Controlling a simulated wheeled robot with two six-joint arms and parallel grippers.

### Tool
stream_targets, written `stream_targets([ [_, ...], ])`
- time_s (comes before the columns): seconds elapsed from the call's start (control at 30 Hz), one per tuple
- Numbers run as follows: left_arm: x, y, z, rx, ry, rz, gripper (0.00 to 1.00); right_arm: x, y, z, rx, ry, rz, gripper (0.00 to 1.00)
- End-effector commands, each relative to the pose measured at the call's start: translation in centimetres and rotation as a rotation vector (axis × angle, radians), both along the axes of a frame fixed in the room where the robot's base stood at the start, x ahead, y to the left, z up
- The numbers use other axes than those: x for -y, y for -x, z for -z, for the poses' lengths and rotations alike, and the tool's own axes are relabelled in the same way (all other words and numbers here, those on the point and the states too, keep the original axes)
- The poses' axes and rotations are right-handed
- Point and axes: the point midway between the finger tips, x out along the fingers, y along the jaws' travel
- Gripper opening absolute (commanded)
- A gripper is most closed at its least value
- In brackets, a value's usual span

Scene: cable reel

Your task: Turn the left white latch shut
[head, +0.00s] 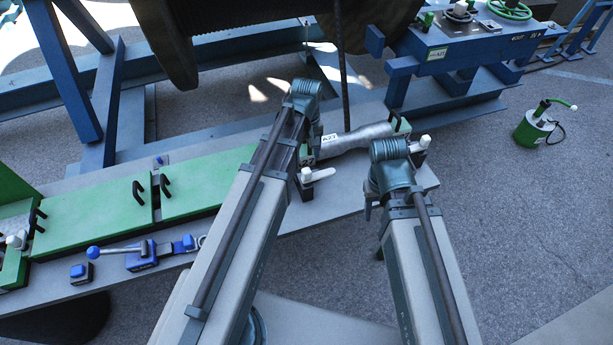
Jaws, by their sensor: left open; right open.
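A white latch (318,175) sticks out at the near side of the left end of a grey cylinder (358,137) on the long bench. Another white latch (422,143) stands by the cylinder's right end. A third white-knobbed latch (17,240) sits at the far left by the green panels. My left gripper (304,182) is open beside the middle latch, mostly hidden by its own arm; I cannot tell whether it touches. My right gripper (370,208) is open near the bench's front edge, left of and below the right latch, its fingers largely hidden.
Green panels (95,205) with black handles cover the bench's left part. A blue-handled lever (125,252) and a blue button (80,271) are in front. A large cable reel (250,15) stands behind on blue beams. A green pump can (534,128) stands on open floor at right.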

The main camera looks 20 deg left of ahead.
Motion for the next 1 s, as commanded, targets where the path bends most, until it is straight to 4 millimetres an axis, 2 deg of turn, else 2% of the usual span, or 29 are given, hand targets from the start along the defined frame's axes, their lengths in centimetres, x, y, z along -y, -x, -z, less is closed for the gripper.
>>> stream_targets([
  [0.03,0.0,0.0,1.5,0.000,0.000,0.000,0.65,0.0,0.0,1.5,0.000,0.000,0.000,0.52],
  [0.5,0.0,0.0,7.7,0.000,0.000,0.000,0.65,0.0,0.0,7.7,0.000,0.000,0.002,0.52],
  [0.67,0.0,0.0,8.6,0.000,0.000,0.000,0.65,0.0,0.0,8.6,0.000,0.000,0.002,0.52],
  [0.97,0.0,0.0,8.6,0.000,0.000,0.000,0.65,0.0,0.0,8.6,0.000,0.000,0.002,0.52],
  [1.0,0.0,0.0,8.6,0.000,0.000,0.000,0.60,0.0,0.0,8.6,0.000,0.000,0.002,0.52],
])
